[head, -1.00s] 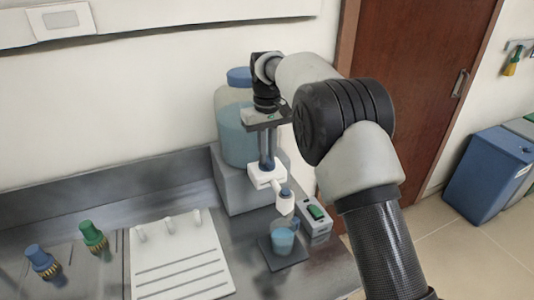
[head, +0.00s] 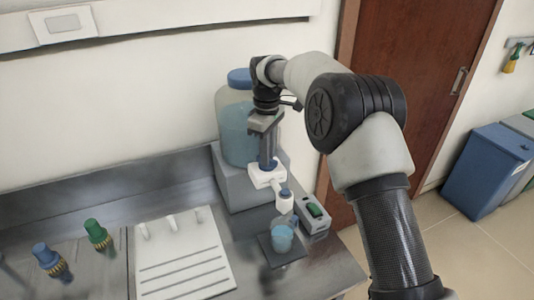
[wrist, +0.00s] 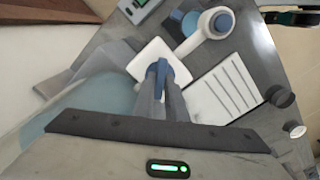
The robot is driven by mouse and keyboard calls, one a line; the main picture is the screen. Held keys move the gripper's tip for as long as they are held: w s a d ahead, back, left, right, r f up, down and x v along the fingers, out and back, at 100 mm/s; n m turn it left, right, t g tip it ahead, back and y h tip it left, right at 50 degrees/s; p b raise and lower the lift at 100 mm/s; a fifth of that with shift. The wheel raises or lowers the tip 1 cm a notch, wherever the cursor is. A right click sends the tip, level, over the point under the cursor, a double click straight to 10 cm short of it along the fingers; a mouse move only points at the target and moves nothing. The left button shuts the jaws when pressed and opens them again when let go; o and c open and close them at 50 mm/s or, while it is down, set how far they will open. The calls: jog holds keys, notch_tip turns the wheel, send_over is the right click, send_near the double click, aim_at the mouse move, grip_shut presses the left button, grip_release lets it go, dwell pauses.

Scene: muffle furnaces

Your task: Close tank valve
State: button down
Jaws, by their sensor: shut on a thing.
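The tank (head: 236,135) is a translucent vessel of blue liquid with a blue cap, standing on a grey block. Its white valve (head: 258,181) sticks out at the front low down. My gripper (head: 268,162) points down on top of the valve. In the wrist view my gripper (wrist: 162,92) is shut on the blue valve handle (wrist: 164,68), whose ends show around the fingers. The white spout (head: 285,204) hangs above a beaker (head: 282,238) with blue liquid. In the wrist view the spout (wrist: 215,22) lies up and right of the handle.
The beaker stands on a dark plate (head: 296,256) beside a grey box with a green display (head: 314,210). A wall stands close behind the tank.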

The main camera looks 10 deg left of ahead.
jog(key=shift+n, duration=0.6)
jog(key=c, duration=1.8)
grip_release()
